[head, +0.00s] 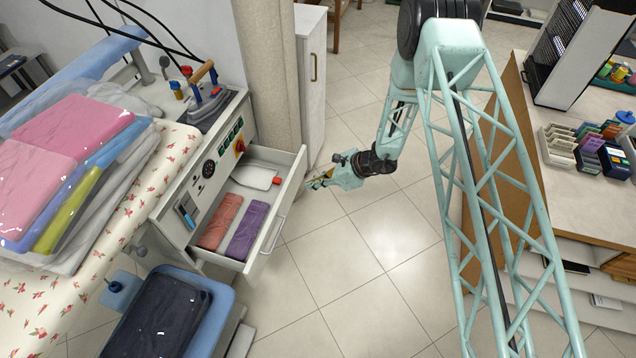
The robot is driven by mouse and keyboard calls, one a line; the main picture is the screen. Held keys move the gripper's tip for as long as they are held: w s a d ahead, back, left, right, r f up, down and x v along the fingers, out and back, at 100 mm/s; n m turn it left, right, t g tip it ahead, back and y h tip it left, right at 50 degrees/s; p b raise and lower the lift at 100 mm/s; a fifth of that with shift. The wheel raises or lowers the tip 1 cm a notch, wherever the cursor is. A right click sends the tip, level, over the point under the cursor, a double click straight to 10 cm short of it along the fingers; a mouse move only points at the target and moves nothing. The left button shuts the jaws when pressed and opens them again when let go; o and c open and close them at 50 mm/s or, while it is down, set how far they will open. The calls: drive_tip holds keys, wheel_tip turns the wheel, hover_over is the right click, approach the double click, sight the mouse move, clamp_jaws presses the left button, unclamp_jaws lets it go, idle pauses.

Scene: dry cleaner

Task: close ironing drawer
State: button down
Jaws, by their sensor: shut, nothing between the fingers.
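The ironing drawer (277,222) is pulled out of the front of the ironing unit (178,210). Inside it lie a red folded cloth (220,222), a purple folded cloth (247,231) and a white flat item with a red end (254,177). The drawer front has a bar handle (275,236) on its outer side. My gripper (314,183) is to the right of the drawer's far corner, over the floor, pointing left. It is shut and empty. It looks close to the drawer's edge, but I cannot tell whether it touches.
Packed folded clothes (65,170) lie on the flowered ironing board (40,300) at left. An iron (207,92) stands on the unit. A blue bin (212,305) with dark packed clothing is below. A white cabinet (312,75) stands behind. A counter (590,205) is at right; floor between is clear.

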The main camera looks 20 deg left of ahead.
sight(289, 187)
drive_tip(key=shift+s+a+f+b, duration=0.15)
drive_tip(key=shift+a+f, duration=0.3)
drive_tip(key=shift+a, duration=0.7)
drive_tip(key=shift+s+a+f+b, duration=0.15)
drive_tip(key=shift+a+f, duration=0.35)
drive_tip(key=shift+a, duration=0.6)
drive_tip(key=shift+s+a+f, duration=0.15)
drive_tip(key=shift+a+f, duration=0.3)
drive_tip(key=shift+a, duration=0.7)
